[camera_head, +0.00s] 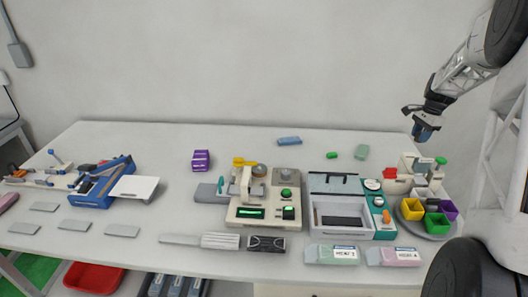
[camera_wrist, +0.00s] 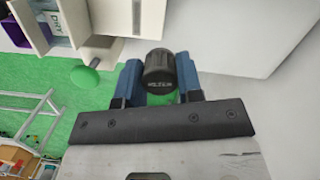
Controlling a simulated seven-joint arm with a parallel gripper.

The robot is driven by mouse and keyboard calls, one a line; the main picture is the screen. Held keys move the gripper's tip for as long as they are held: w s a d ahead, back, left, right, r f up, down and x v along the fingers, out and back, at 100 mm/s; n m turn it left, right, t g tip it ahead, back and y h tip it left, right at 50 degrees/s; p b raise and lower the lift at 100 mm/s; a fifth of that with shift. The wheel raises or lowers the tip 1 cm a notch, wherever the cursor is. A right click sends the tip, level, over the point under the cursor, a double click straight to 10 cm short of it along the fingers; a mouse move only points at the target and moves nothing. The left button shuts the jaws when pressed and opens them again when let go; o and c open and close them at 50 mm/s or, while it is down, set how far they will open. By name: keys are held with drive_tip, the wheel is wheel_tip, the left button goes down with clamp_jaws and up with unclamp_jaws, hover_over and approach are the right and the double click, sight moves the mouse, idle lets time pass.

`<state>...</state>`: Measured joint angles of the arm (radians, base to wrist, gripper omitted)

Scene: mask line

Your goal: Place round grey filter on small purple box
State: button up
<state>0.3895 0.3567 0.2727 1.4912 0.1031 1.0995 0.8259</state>
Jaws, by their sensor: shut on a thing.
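My gripper (camera_head: 422,136) is raised above the right end of the table. In the wrist view my gripper (camera_wrist: 160,80) has its two blue fingers shut on a dark grey round filter (camera_wrist: 159,69), which has small pale lettering. In the head view the held filter is too small to make out. A small purple box (camera_head: 449,210) stands among coloured boxes on a round grey tray (camera_head: 425,232), below and to the right of my gripper. Another purple object (camera_head: 201,160) lies at the back of the table, left of the middle.
Yellow (camera_head: 411,209), green (camera_head: 436,223) and red boxes share the tray. A beige stand with a green knob (camera_head: 440,160) rises behind it. A white and teal machine (camera_head: 341,215) and a beige press (camera_head: 263,205) stand to its left. The left rear of the table has free room.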

drive_tip(key=w+a+n, duration=0.1)
drive_tip(key=a+n, duration=0.7)
drive_tip(key=a, duration=3.3)
drive_tip(key=s+a+n+h, duration=0.1)
drive_tip(key=s+a+n, duration=0.35)
drive_tip(key=a, duration=0.75)
drive_tip(key=s+a+n+g, duration=0.1)
drive_tip(key=s+a, duration=0.6)
drive_tip(key=a, duration=0.4)
drive_tip(key=s+a+n+h, duration=0.1)
drive_tip(key=s+a+n, duration=0.3)
drive_tip(key=a, duration=0.8)
drive_tip(key=shift+m, duration=0.75)
drive_tip(key=f, duration=0.3)
drive_tip(key=s+f, duration=0.1)
drive_tip(key=f, duration=0.1)
drive_tip(key=shift+d, duration=0.3)
hover_over(200, 156)
drive_tip(key=shift+w+f, duration=0.1)
drive_tip(key=shift+f, duration=0.7)
drive_tip(key=shift+f, duration=0.1)
